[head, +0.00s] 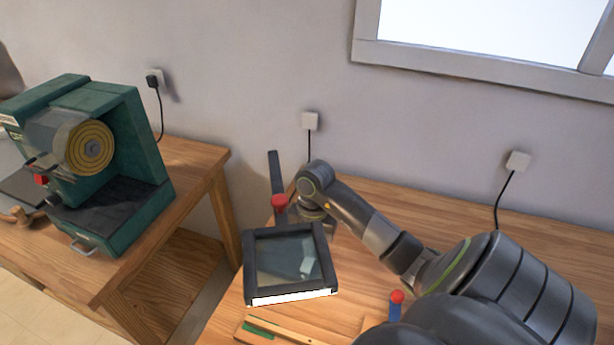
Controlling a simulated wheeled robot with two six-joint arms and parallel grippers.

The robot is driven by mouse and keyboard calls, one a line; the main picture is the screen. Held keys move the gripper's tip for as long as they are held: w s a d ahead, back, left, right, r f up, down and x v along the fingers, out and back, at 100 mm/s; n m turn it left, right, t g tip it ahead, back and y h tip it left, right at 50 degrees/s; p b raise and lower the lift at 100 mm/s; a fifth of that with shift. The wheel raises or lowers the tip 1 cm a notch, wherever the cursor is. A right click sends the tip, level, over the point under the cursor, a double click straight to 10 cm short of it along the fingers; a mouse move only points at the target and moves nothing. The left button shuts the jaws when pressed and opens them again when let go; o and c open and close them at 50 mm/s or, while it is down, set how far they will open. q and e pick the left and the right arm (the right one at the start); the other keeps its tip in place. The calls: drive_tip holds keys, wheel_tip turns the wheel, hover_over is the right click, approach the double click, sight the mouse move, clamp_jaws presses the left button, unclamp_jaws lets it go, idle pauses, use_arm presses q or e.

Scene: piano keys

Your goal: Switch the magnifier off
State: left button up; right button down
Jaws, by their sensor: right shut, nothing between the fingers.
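The magnifier (332,262) has a square dark frame around a clear pane, and stands over the wooden table in the head view. A bright white strip (292,297) runs along its front edge. A dark post (276,172) rises behind it, and a red knob (279,201) sits at its back left. My right gripper (322,217) points down just behind the frame, to the right of the red knob. It is shut and empty. Its tips are partly hidden, so I cannot tell whether they touch anything. My left gripper is not in view.
A green machine (135,145) with a yellow disc stands on a separate table at left. A red-topped blue tool (396,300) is right of the magnifier. A wooden piece (290,333) with a green part lies in front. Wall sockets with cables are behind. The table's back right is clear.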

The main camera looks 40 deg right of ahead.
drive_tip(key=shift+f+b, duration=0.8)
drive_tip(key=shift+f, duration=0.15)
idle(0.5)
drive_tip(key=shift+r, duration=0.15)
wheel_tip(320, 180, up, 7)
drive_tip(key=p, duration=0.6)
drive_tip(key=shift+p, duration=0.35)
drive_tip(key=shift+s, duration=0.1)
